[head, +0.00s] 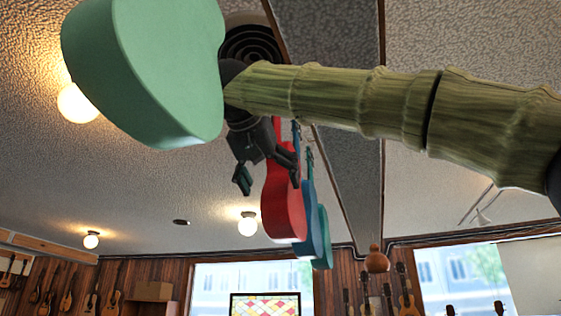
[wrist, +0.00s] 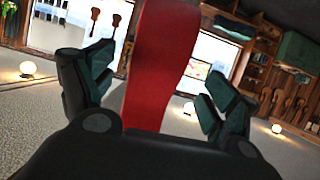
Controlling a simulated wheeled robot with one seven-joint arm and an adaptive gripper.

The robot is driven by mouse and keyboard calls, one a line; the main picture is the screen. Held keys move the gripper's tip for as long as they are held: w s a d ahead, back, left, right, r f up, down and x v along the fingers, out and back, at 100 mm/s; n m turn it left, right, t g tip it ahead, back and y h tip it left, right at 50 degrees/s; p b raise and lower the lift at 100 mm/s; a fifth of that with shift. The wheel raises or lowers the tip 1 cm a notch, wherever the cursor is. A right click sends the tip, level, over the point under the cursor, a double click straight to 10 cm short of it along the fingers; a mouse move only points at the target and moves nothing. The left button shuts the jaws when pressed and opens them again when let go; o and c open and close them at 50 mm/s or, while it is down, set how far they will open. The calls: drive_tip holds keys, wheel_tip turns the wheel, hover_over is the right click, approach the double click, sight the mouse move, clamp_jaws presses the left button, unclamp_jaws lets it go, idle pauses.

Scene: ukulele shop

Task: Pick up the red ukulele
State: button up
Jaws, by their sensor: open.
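The red ukulele (head: 283,212) hangs body-down from the ceiling beam in the head view, seen nearly edge-on. It fills the middle of the wrist view as a tall red band (wrist: 160,65) between the two fingers. My gripper (head: 266,175) is open, with one dark finger left of the red body and the other overlapping it. In the wrist view my gripper (wrist: 155,92) shows a finger on each side of the red band, with visible gaps. I cannot tell how deep the ukulele sits between the fingers. Its neck is partly hidden behind my arm.
A large green ukulele (head: 150,70) hangs close to the camera, left of my wrist. A blue ukulele (head: 314,215) and a teal one (head: 324,240) hang just behind the red one. The beam (head: 352,150) runs overhead. Open air lies left of the red ukulele.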

drive_tip(key=p, duration=0.3)
hover_over(281, 237)
drive_tip(key=shift+d+f, duration=0.1)
drive_tip(key=shift+f, duration=1.4)
drive_tip(key=shift+s, duration=0.1)
drive_tip(key=shift+a, duration=0.2)
drive_tip(key=shift+c, duration=1.3)
drive_tip(key=shift+d, duration=0.15)
drive_tip(key=c, duration=1.6)
drive_tip(key=shift+o, duration=0.2)
drive_tip(key=shift+r, duration=0.2)
drive_tip(key=shift+r+b, duration=0.4)
drive_tip(key=shift+r, duration=0.1)
drive_tip(key=w+a, duration=0.2)
drive_tip(key=a, duration=0.6)
drive_tip(key=w+a, duration=0.3)
drive_tip(key=a, duration=0.6)
drive_tip(key=shift+w+a+p, duration=0.15)
drive_tip(key=shift+w+p, duration=0.2)
drive_tip(key=shift+p, duration=0.05)
